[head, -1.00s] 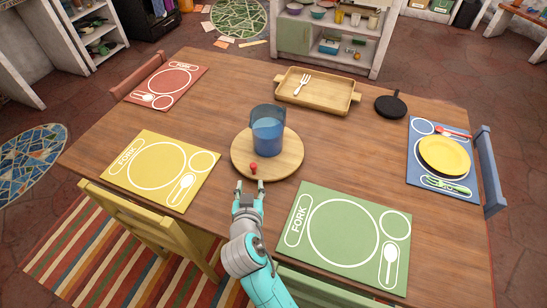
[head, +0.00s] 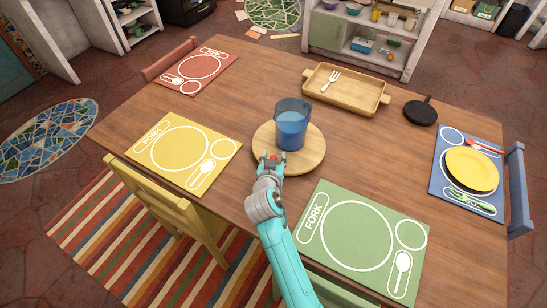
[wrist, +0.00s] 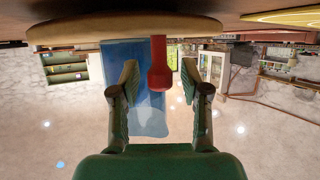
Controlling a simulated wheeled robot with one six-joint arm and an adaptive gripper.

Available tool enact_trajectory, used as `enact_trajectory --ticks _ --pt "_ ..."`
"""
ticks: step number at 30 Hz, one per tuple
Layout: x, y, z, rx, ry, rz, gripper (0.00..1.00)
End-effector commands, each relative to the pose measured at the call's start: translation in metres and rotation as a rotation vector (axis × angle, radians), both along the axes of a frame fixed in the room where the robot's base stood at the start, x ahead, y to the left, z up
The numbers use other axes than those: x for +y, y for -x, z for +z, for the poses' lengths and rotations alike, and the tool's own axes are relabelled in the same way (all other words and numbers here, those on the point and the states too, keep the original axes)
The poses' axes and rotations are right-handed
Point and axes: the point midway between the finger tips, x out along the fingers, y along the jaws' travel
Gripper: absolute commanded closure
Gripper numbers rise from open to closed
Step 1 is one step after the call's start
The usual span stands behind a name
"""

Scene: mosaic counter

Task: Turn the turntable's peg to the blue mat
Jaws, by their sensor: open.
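The round wooden turntable (head: 312,160) sits mid-table and carries a clear blue vessel of blue liquid (head: 291,132). Its red peg (head: 273,156) is at the near-left rim, mostly hidden by my gripper (head: 270,158). In the wrist view, which is upside down, the peg (wrist: 158,65) stands between the two spread fingers of my gripper (wrist: 158,80), with gaps on both sides. My gripper is open. The blue mat (head: 440,165) lies at the table's right end with a yellow plate (head: 472,170) and cutlery on it.
A yellow mat (head: 160,150) lies left, a red mat (head: 178,75) far left, and a green mat (head: 322,240) near right. A wooden tray (head: 317,75) with a fork and a black round object (head: 420,112) stand behind. Bare wood surrounds the turntable.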

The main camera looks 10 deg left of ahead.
Motion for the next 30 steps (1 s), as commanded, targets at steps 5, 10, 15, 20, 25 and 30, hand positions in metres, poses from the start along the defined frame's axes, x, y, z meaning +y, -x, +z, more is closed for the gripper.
enact_trajectory --ticks 5,10,15,20,25,30 --pt "0.0 -0.0004 -0.0003 0.0 0.0 0.0 0.54" --pt "0.0 -0.0003 -0.0001 0.0 0.0 0.0 0.81" --pt "0.0 -0.0003 -0.0001 0.0 0.0 0.0 1.0" --pt "-0.0002 -0.0002 -0.0002 0.0 0.0 0.0 1.0" --pt "-0.0018 0.0001 -0.0008 0.003 0.0 0.012 1.0" --pt "-0.0069 0.0007 -0.002 0.007 0.001 0.049 1.0"
